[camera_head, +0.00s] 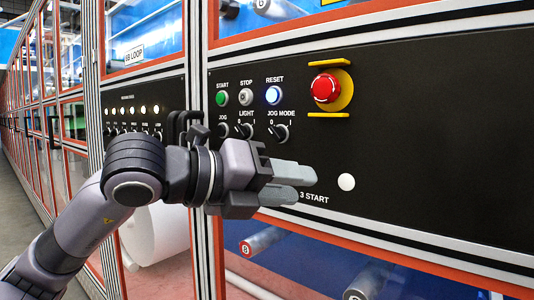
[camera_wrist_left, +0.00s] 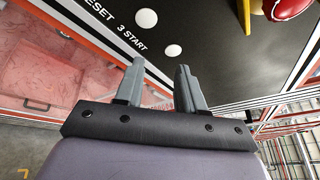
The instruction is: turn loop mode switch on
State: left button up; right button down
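No switch with a readable loop mode label shows. On the black main panel (camera_head: 430,130), three black rotary knobs are labelled JOG (camera_head: 224,130), LIGHT (camera_head: 244,131) and JOG MODE (camera_head: 278,133). A second panel at the left, under a "5B LOOP" sign (camera_head: 134,55), has several lit lamps and small switches (camera_head: 134,131) below them; its labels are too small to read. My left gripper (camera_head: 305,184) is in front of the main panel, below the JOG MODE knob. In the wrist view its two grey fingers (camera_wrist_left: 160,70) are apart with nothing between them. My right gripper is not in view.
Above the knobs are a green START button (camera_head: 221,98), a STOP button (camera_head: 246,96) and a lit RESET button (camera_head: 273,95). A red emergency stop (camera_head: 325,88) with yellow guard juts out at the right. A white round button (camera_head: 346,182) is right of my fingertips.

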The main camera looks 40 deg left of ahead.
aim_at(274, 136)
pick_arm(q)
jog(key=s+a+r+n+t+y, duration=0.2)
jog(key=a+r+n+t+y, duration=0.25)
jog(key=a+r, duration=0.2)
jog(key=shift+m+g+y, duration=0.25)
jog(key=shift+m+y, duration=0.1)
jog(key=shift+y, duration=0.2)
jog(key=w, duration=0.5)
jog(key=shift+w+a+f+p, duration=0.2)
jog(key=shift+p, duration=0.2)
jog(key=shift+w+f, duration=0.1)
jog(key=shift+w, duration=0.6)
grip_shut()
